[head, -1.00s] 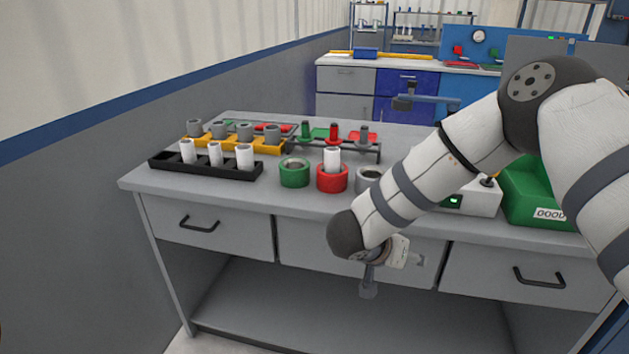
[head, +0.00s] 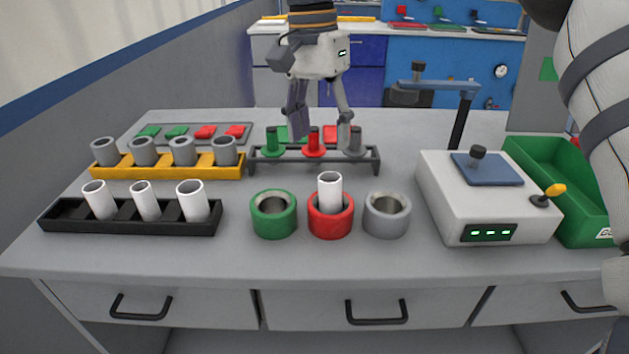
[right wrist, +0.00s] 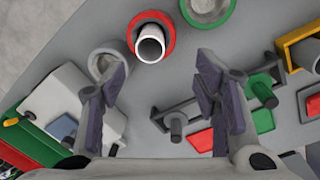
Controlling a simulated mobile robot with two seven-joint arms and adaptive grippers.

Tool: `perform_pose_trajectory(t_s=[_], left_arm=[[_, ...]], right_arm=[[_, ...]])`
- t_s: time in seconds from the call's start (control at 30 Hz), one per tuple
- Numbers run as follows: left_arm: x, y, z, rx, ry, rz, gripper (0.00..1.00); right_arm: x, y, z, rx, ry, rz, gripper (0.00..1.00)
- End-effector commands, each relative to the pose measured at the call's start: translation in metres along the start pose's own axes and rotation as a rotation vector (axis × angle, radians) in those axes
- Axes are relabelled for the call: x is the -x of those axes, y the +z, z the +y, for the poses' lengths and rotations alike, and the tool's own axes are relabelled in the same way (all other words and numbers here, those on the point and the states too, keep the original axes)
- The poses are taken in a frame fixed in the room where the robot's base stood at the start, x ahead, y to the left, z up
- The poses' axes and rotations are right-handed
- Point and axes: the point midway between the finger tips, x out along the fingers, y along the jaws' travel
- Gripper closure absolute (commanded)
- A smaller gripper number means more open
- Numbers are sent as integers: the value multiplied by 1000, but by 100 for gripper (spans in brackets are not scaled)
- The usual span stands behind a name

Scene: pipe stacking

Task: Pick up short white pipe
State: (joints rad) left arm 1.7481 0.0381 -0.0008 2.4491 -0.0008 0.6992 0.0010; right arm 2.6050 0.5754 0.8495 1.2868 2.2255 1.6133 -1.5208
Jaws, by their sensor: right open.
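Three white pipes stand in the black rack (head: 130,226): a left one (head: 98,200), a slimmer middle one (head: 145,201) and a right one (head: 192,200). Another white pipe (head: 330,190) stands in the red ring (head: 330,226); it also shows in the right wrist view (right wrist: 150,45). I cannot tell for sure which one is the short pipe. My right gripper (head: 322,125) is open and empty, above and behind the peg stand. In the right wrist view its fingers (right wrist: 162,75) are spread apart, clear of the pipe. My left gripper is not in view.
A green ring (head: 274,226) and a grey ring (head: 387,222) flank the red ring. Grey pipes stand in the yellow rack (head: 170,172). The peg stand (head: 314,158) lies behind the rings. A white box (head: 485,215) and green bin (head: 590,225) are at right. The front table strip is clear.

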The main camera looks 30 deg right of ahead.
Motion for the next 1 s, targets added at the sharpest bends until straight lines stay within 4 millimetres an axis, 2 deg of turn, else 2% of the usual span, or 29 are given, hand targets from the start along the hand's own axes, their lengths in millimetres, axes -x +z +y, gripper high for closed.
perform_pose_trajectory(t_s=[0.1, 0.27, 0.5, 0.6, 0.77, 0.8, 1.0], left_arm=[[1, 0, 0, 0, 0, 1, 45], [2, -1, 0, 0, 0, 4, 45], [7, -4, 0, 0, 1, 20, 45], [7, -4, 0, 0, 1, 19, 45], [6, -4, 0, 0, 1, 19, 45], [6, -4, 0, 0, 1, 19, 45], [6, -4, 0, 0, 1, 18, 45]], right_arm=[[-28, 0, 2, 0, 5, -2, 44], [-49, 0, 2, 1, 2, 1, 44], [-91, 0, 9, -1, 2, 1, 44], [-99, 0, 9, -1, 1, 1, 44], [-100, -1, 8, -1, 0, 1, 44], [-100, -1, 8, -1, 0, 1, 46], [-100, -1, 8, -1, 0, 2, 91]])
